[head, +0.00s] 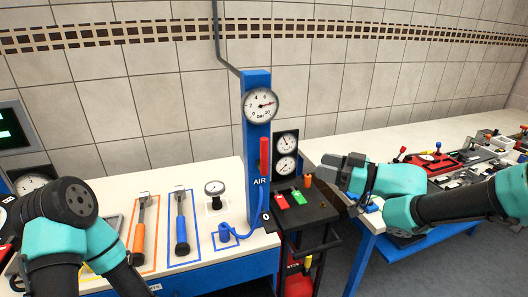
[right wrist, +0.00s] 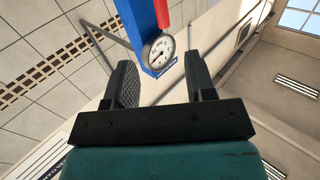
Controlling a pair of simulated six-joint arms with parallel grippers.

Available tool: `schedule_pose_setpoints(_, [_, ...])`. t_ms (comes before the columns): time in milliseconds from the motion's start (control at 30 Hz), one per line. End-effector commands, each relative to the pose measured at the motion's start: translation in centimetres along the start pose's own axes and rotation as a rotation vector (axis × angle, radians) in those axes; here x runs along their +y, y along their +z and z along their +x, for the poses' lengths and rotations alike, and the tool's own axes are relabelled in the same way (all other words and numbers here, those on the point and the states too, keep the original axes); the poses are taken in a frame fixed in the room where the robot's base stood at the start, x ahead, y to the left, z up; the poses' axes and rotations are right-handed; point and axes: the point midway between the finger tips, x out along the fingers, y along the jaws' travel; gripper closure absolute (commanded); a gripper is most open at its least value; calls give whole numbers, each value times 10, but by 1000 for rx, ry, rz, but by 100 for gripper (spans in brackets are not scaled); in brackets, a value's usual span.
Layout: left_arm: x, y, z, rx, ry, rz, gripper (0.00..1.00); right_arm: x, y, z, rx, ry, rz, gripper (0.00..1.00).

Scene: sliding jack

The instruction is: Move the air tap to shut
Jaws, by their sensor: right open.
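The air tap is a red lever (head: 264,155) on a blue post (head: 257,110) in the head view. The lever stands upright, just above the AIR label, with a 0 or O mark lower down. A round gauge (head: 261,104) sits above it. In the right wrist view the red lever (right wrist: 162,12) shows at the top edge beside the blue post (right wrist: 136,28). My right gripper (head: 338,165) is right of the post, apart from the lever. Its fingers (right wrist: 160,68) are spread and empty. My left arm shows at the lower left, but its gripper is not visible.
A black stand (head: 305,212) with coloured buttons and two gauges (head: 286,154) lies between the post and my right arm. A blue hose (head: 245,228) runs at the post's foot. Orange (head: 140,232) and blue (head: 181,228) handled tools lie on the left bench. A right bench (head: 345,147) holds several small devices.

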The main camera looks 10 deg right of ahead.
Motion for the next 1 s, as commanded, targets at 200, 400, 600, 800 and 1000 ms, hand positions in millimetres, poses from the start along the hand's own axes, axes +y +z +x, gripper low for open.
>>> schedule_pose_setpoints(200, [0, 0, 0, 0, 0, 0, 57, -1, -2, 0, 1, -5, -4, 50])
schedule_pose_setpoints(400, [0, 0, 0, 0, 0, 0, 57, -1, -1, 2, 1, -5, -3, 50])
schedule_pose_setpoints(600, [0, 0, 0, 0, 0, 0, 57, -1, -2, 15, 2, -6, -4, 50])
schedule_pose_setpoints(800, [0, 0, 0, 0, 0, 0, 57, -2, -1, 43, 1, -8, -3, 50])
schedule_pose_setpoints(1000, [0, 0, 0, 0, 0, 0, 57, -2, -1, 76, 1, -8, -3, 50])
